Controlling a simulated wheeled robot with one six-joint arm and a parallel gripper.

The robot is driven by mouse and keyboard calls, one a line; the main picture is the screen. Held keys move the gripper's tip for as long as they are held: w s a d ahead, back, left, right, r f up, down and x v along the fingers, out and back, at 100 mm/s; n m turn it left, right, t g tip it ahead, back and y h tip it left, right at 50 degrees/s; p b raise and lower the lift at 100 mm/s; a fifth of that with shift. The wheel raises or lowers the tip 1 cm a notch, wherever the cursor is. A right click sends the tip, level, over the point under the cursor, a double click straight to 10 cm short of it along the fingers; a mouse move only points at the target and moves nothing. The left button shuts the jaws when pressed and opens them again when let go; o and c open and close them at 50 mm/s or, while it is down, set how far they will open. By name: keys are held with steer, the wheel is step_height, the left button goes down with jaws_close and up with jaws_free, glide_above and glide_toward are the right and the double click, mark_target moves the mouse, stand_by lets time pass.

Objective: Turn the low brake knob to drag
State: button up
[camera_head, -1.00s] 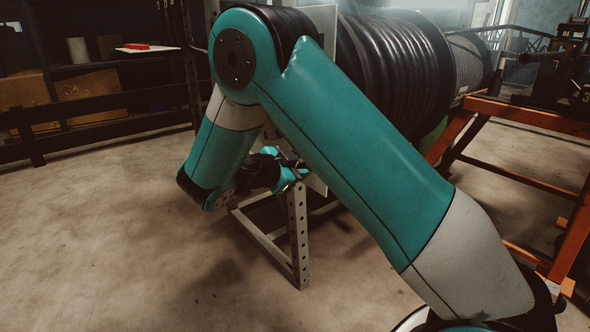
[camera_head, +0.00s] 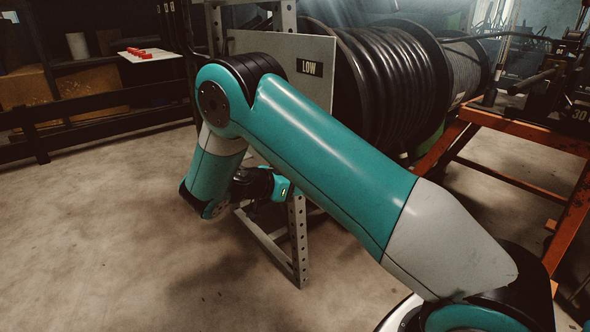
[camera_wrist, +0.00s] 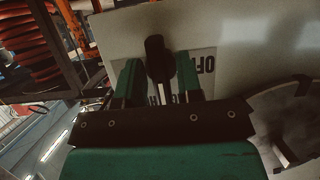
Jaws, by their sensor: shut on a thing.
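The low brake knob (camera_wrist: 155,47) is a dark, elongated handle on a pale panel (camera_wrist: 225,30) in the wrist view. My gripper (camera_wrist: 158,72) is shut on it, with one green finger on each side. A white label behind it shows "OFF" (camera_wrist: 203,64), upside down, to the right of the knob; its other lettering is mostly hidden by the knob and fingers. My gripper (camera_head: 283,189) is partly visible there below my arm, and the knob is hidden.
Black hose reels (camera_head: 400,85) stand behind the panel. A perforated metal stand (camera_head: 298,240) supports it. An orange frame (camera_head: 480,118) with machinery is at right. A shelf at left holds a white board (camera_head: 150,56) with red pieces. The floor at left is clear.

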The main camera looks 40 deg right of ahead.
steer(key=n+g+p, duration=0.1)
steer(key=p, duration=0.2)
steer(key=shift+r+n, duration=0.2)
steer(key=shift+n, duration=0.2)
steer(key=shift+f+n+g+p, duration=0.25)
steer(key=shift+n+g+p, duration=0.45)
steer(key=shift+n+p, duration=0.3)
steer(key=shift+h, duration=0.3)
steer(key=o, duration=0.6)
steer(key=shift+a, duration=0.1)
